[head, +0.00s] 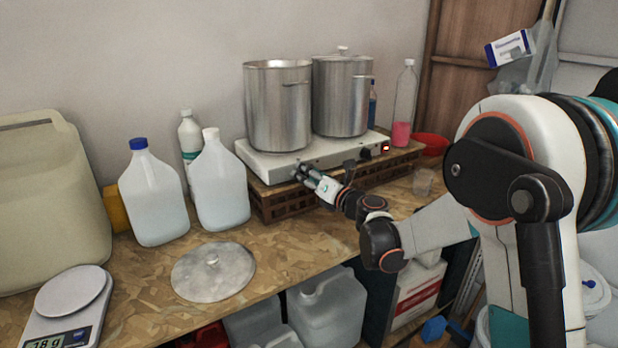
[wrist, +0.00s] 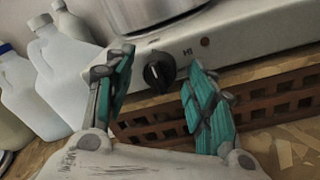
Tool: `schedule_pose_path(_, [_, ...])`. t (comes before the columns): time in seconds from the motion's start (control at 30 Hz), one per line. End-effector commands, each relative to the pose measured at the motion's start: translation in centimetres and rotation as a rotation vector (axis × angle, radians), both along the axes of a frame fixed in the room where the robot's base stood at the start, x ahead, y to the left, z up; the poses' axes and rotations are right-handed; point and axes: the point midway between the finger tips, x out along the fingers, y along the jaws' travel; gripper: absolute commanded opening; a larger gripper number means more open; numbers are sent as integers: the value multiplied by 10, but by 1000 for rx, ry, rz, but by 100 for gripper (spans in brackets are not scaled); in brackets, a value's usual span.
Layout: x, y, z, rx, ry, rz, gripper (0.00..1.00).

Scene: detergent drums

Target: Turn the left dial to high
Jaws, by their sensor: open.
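The left dial (wrist: 158,72) is a round black knob on the front of the white double hot plate (wrist: 255,38). A "HI" mark is printed to its right in the wrist view, beside a small dark red light (wrist: 205,42). My gripper (wrist: 160,105) is open, with its teal-padded fingers on either side of the dial and apart from it. In the head view my gripper (head: 303,172) is at the hot plate's front left and hides the left dial. The right dial (head: 365,153) is black, beside a lit red light (head: 386,147).
A steel pot (head: 277,110) and a second steel pot (head: 341,100) stand on the hot plate. A slatted wooden crate (head: 280,202) supports it. White jugs (head: 220,185) stand to the left. A metal lid (head: 213,272) lies on the bench in front.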

Motion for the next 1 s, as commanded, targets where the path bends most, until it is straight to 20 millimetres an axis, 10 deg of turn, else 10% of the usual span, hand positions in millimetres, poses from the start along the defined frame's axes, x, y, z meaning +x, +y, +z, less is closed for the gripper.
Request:
schedule_pose_path(0.23, [0,0,0,0,0,0,50])
schedule_pose_path(0.43, [0,0,0,0,0,0,6])
schedule_pose_path(1.0, [0,0,0,111,74,-1,6])
